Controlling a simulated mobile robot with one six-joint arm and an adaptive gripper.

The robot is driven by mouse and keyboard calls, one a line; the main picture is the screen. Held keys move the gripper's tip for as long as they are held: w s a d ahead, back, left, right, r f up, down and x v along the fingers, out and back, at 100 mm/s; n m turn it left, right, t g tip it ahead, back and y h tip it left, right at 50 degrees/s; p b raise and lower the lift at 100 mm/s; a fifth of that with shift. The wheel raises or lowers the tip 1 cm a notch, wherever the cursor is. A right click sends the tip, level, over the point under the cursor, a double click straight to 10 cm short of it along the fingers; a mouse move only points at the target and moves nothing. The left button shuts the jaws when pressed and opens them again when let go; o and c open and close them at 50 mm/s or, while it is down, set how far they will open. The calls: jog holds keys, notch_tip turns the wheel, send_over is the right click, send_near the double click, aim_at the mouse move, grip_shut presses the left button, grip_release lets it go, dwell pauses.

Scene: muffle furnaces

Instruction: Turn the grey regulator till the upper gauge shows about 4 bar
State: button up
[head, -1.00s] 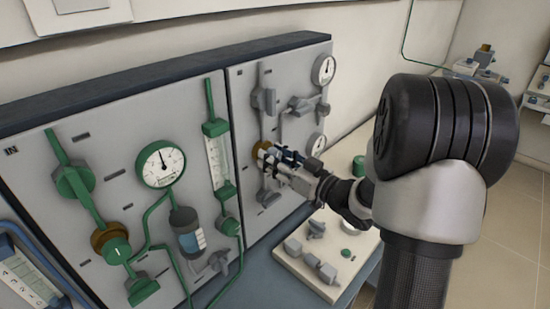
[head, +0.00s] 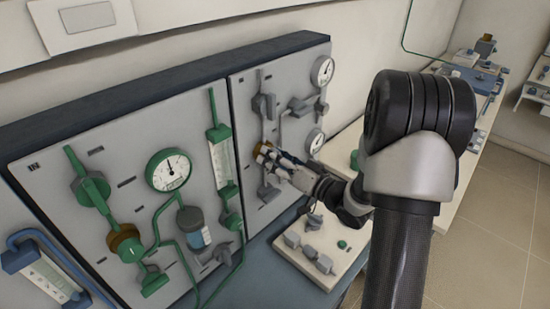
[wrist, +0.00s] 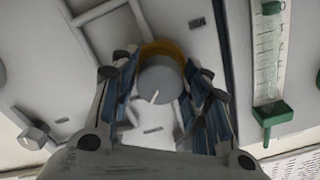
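The grey regulator (wrist: 162,82) is a round knob with a white mark on its face and a brass ring (wrist: 160,48) behind it. In the head view the brass ring (head: 257,148) shows on the right panel, with the knob largely hidden by my gripper (head: 272,156). In the wrist view my gripper (wrist: 158,78) is open, one finger on each side of the knob. I cannot tell whether the pads touch it. The upper gauge (head: 322,71) is white with a dark needle, at the panel's upper right. Its numbers are too small to read.
A lower gauge (head: 315,141) sits below the upper one. Grey valves (head: 264,107) and pipes surround the regulator. The left panel has a green-rimmed gauge (head: 168,169) and a green flowmeter (head: 222,162). A pale bench block with grey fittings (head: 320,244) lies below my gripper.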

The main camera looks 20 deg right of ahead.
jog(key=shift+o, duration=1.4)
jog(key=shift+s, duration=0.1)
jog(key=v, duration=1.2)
jog(key=shift+f, duration=0.1)
dwell(1.3)
